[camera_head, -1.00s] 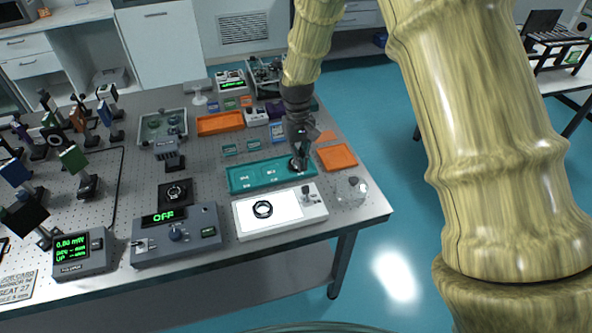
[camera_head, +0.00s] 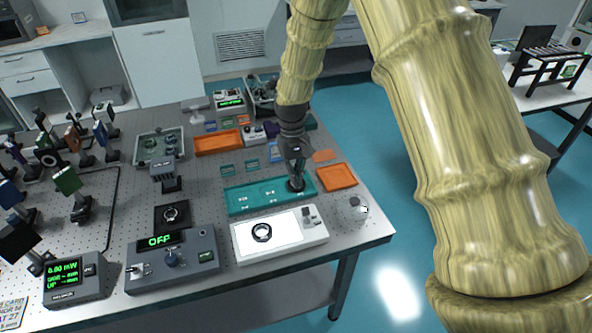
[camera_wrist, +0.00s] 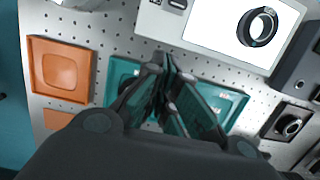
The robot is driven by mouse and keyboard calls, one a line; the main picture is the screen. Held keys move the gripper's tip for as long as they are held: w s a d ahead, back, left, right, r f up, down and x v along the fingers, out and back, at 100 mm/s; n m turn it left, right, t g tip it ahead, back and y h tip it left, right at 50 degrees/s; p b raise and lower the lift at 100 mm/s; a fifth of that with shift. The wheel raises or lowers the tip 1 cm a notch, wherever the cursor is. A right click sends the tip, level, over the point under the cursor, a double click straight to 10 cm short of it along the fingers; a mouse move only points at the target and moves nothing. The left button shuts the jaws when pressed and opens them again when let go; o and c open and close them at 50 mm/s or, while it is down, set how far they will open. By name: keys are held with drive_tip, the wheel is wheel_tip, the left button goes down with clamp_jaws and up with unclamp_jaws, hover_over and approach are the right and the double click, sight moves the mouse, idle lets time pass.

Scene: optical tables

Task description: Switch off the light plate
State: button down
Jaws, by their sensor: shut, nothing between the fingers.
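The light plate (camera_head: 284,244) is a white box near the table's front edge, its panel bright white with a black ring (camera_head: 262,232) on it. A small dark switch (camera_head: 307,212) stands at its right end. In the wrist view the plate (camera_wrist: 212,22) lies at the top with the ring (camera_wrist: 257,27). My gripper (camera_head: 297,184) is above the teal tray (camera_head: 240,203), just behind the plate's right end, apart from the switch. In the wrist view my gripper (camera_wrist: 166,68) has its fingers together and empty, over the tray.
An orange tray (camera_head: 337,177) stands to the right of the teal one. A clear round object (camera_head: 357,206) is near the table's right corner. A grey box reading OFF (camera_head: 172,266) stands left of the plate. A dark square mount (camera_head: 172,216) is behind it.

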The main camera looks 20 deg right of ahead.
sight(306, 211)
drive_tip(key=f+p, duration=0.1)
drive_tip(key=f, duration=0.1)
drive_tip(key=s+f+p, duration=0.1)
drive_tip(key=f, duration=0.2)
drive_tip(key=shift+f, duration=0.25)
drive_tip(key=shift+s+f+p, duration=0.15)
drive_tip(key=shift+s+p, duration=0.1)
drive_tip(key=shift+p, duration=0.15)
drive_tip(key=shift+s+d+r+p, duration=0.1)
drive_tip(key=shift+s+r+p, duration=0.35)
drive_tip(key=shift+s, duration=0.35)
drive_tip(key=shift+s+r+p, duration=0.3)
drive_tip(key=shift+s+p, duration=0.15)
drive_tip(key=shift+s, duration=0.3)
